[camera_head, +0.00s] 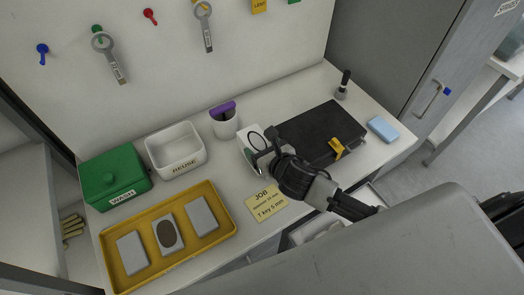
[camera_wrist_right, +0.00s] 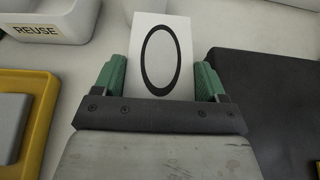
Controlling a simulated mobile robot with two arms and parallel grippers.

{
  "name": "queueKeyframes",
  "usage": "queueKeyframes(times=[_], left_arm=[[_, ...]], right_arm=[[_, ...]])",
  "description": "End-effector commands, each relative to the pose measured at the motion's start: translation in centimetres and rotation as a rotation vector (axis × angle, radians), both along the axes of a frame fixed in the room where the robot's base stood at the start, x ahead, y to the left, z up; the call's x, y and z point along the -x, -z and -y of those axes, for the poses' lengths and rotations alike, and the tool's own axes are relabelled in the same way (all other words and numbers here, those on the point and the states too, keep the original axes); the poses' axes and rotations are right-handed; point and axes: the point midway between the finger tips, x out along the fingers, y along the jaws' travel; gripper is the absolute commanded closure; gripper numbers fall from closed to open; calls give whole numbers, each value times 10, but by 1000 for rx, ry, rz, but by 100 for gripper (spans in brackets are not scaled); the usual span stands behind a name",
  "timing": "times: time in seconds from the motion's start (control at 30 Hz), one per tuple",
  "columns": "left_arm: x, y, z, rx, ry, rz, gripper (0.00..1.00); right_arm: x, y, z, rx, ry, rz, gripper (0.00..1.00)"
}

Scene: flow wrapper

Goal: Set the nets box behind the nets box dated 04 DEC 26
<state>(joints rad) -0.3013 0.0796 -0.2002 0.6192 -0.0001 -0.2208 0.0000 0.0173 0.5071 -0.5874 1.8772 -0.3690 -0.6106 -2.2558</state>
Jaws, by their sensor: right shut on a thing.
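My right gripper (camera_head: 262,152) is over the middle of the bench, shut on a white block (camera_head: 246,137) with a black oval on its face. In the right wrist view the green fingertips of the gripper (camera_wrist_right: 158,82) sit on either side of this white block (camera_wrist_right: 160,28). Whether it rests on the bench or hangs just above it, I cannot tell. I see no box marked as nets and no date 04 DEC 26 in either view. My left gripper is not in view.
A white cup (camera_head: 226,125) with a purple item stands just behind the block. A yellow tray (camera_head: 120,277) holds grey blocks. A JOB card (camera_head: 268,205) lies in front.

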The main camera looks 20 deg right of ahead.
Motion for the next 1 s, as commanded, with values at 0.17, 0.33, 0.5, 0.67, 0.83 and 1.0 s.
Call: queueKeyframes(times=[0.17,0.33,0.5,0.67,0.83,1.0], left_arm=[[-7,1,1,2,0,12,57],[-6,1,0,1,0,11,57],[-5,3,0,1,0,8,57],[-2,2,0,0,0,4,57],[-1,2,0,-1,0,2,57],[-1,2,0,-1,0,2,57]], right_arm=[[0,17,0,0,1,0,53],[0,16,0,2,-1,1,53],[0,20,0,2,0,1,53],[0,19,0,1,1,1,17],[0,18,0,1,1,1,17],[10,13,2,2,-1,-1,17]])
